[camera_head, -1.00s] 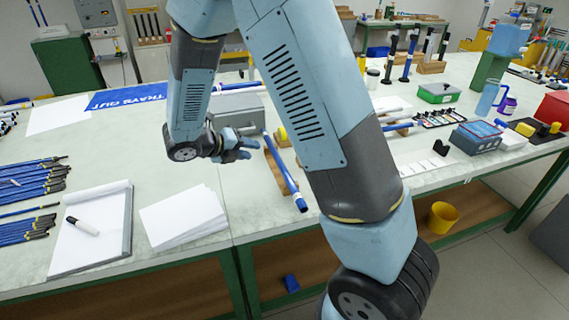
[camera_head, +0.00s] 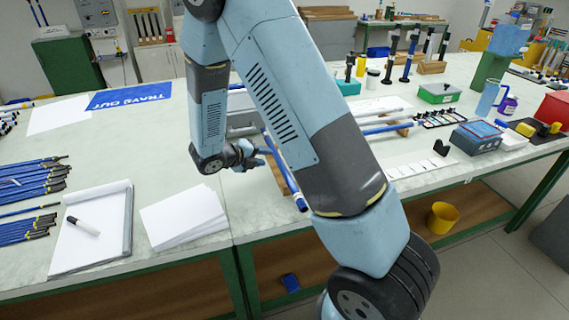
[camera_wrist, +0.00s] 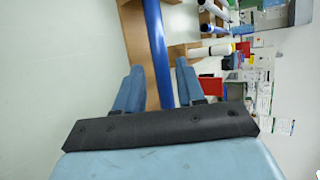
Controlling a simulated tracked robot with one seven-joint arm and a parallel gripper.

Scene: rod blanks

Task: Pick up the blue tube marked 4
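A blue tube (camera_head: 300,201) lies on a wooden rack (camera_head: 277,174) near the table's front edge, partly hidden behind my arm in the head view. No number can be read on it. In the wrist view the blue tube (camera_wrist: 155,45) runs lengthwise between the lines of my two fingers. My gripper (camera_wrist: 160,65) is open, with a finger on each side of the tube in the picture and gaps on both sides. In the head view my gripper (camera_head: 264,153) is just left of the tube. Whether the tube is between the fingers or below them, I cannot tell.
White-and-blue tubes (camera_head: 385,128) lie on a rack to the right, behind my arm. White paper sheets (camera_head: 184,218) and a notepad (camera_head: 95,235) lie to the left, with several dark blue rods (camera_head: 28,180) beyond. A grey box (camera_head: 240,122) stands behind my gripper.

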